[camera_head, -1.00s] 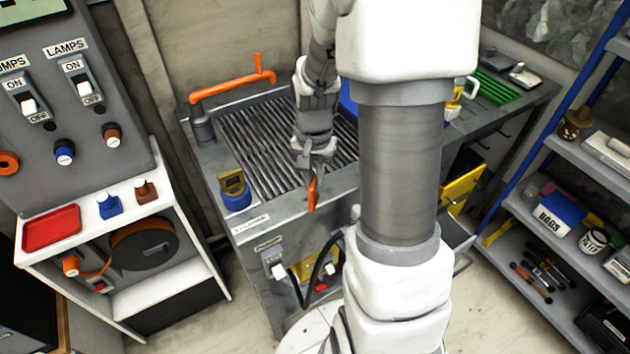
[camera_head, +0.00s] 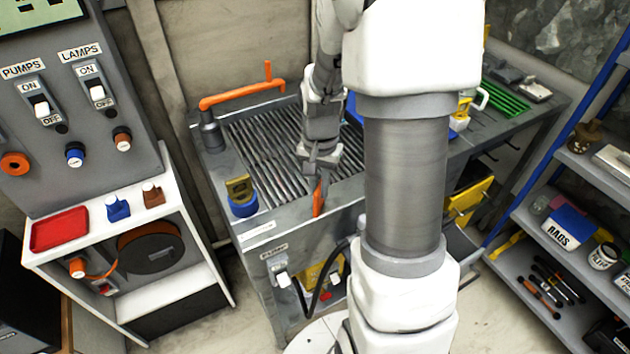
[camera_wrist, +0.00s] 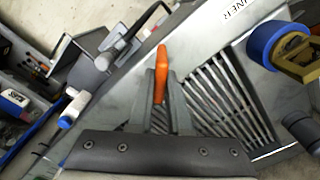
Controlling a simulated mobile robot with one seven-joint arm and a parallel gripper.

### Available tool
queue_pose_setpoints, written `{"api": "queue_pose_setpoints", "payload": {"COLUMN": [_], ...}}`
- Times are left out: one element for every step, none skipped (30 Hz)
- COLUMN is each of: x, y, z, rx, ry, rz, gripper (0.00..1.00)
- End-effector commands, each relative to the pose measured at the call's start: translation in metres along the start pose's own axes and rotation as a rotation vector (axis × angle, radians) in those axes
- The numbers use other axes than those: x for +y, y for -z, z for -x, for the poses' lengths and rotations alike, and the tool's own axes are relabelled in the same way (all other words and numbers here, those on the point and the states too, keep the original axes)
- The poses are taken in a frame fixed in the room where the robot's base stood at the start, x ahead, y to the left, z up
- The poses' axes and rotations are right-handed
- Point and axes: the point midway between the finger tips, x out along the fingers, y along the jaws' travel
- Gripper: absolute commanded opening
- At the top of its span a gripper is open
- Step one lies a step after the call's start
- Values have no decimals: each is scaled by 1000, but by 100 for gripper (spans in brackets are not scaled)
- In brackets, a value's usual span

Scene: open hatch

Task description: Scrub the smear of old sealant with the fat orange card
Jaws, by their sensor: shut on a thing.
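My gripper (camera_head: 321,178) is shut on the orange card (camera_head: 318,202), which points down over the front edge of the grey grated bench (camera_head: 285,220). In the wrist view the card (camera_wrist: 161,62) shows edge-on as a narrow orange strip between my two fingers (camera_wrist: 161,88), over the bench's plain front rim beside the slats. I cannot tell whether the card touches the metal. I cannot make out the smear of old sealant in either view.
A blue and brass padlock-like piece (camera_head: 242,198) sits on the bench left of my gripper. An orange lever (camera_head: 240,90) stands at the back left. A hose and switches are on the bench front. Shelves (camera_head: 560,215) stand right, a switch panel (camera_head: 75,110) left.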

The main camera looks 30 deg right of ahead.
Motion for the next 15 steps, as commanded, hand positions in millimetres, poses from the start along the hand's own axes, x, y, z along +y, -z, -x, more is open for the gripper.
{"api": "queue_pose_setpoints", "payload": {"x": [7, 8, 10, 11, 12, 13, 13, 13, 13, 13, 13, 13, 14, 14, 14], "y": [-7, -9, -10, -11, -12, -13, -13, -13, -14, -14, -14, -14, -14, -14, -14], "z": [-5, -6, -6, -6, -6, -6, -7, -7, -7, -7, -7, -7, -7, -7, -7], "rx": [-14, -15, -15, -16, -16, -17, -17, -18, -18, -19, -19, -20, -20, -21, -21], "ry": [-9, -10, -10, -10, -10, -11, -11, -11, -12, -12, -12, -13, -13, -13, -14], "rz": [-1, 0, 0, 0, 0, 0, 0, 0, 0, 0, 0, 0, 0, 0, 0], "gripper": [0, 0, 0, 0, 0, 0, 0, 0, 0, 0, 0, 0, 0, 0, 0]}}
